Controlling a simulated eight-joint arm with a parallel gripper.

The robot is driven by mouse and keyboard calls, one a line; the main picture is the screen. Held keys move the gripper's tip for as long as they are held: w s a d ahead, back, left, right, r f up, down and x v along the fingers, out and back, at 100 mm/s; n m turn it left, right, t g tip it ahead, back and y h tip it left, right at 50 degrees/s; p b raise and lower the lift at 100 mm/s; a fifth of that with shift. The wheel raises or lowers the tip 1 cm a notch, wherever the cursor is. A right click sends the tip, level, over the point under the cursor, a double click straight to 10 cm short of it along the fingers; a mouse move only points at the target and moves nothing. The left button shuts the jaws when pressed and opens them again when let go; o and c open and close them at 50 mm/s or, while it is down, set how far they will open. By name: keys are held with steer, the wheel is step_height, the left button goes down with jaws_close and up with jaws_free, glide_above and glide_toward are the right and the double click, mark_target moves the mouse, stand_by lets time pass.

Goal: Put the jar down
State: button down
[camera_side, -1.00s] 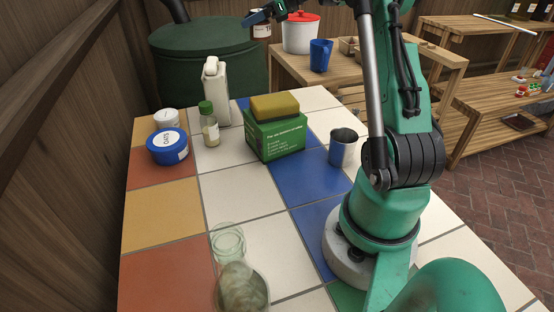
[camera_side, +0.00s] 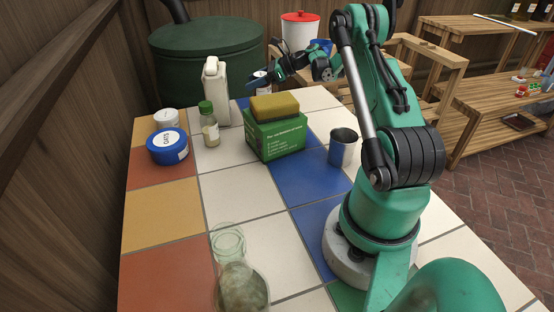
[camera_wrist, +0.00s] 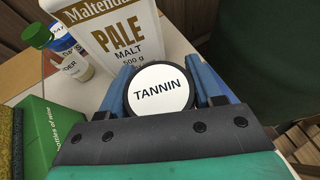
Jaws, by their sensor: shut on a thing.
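The jar (camera_wrist: 160,90) has a dark rim and a white lid reading TANNIN. It sits between the blue fingers of my gripper (camera_wrist: 163,98) in the wrist view, and the gripper is shut on it. In the side view my gripper (camera_side: 264,78) is at the back of the tiled table, with the jar (camera_side: 260,75) partly showing behind the sponge and the green box. The jar's base is hidden there, so I cannot tell if it touches the table.
A white malt container (camera_side: 216,92) stands close left of the jar. A green-capped bottle (camera_side: 209,124), a blue oats tub (camera_side: 168,147), a green box (camera_side: 276,138) with a yellow sponge (camera_side: 274,106) and a metal cup (camera_side: 343,147) stand on the table (camera_side: 235,190). A dark green barrel (camera_side: 210,65) is behind.

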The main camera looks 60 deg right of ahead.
mark_target(256, 94)
steer(key=shift+f, duration=2)
steer(key=shift+f, duration=0.15)
steer(key=shift+c, duration=0.8)
jaws_free()
steer(key=shift+o, duration=0.5)
steer(key=shift+v, duration=2.8)
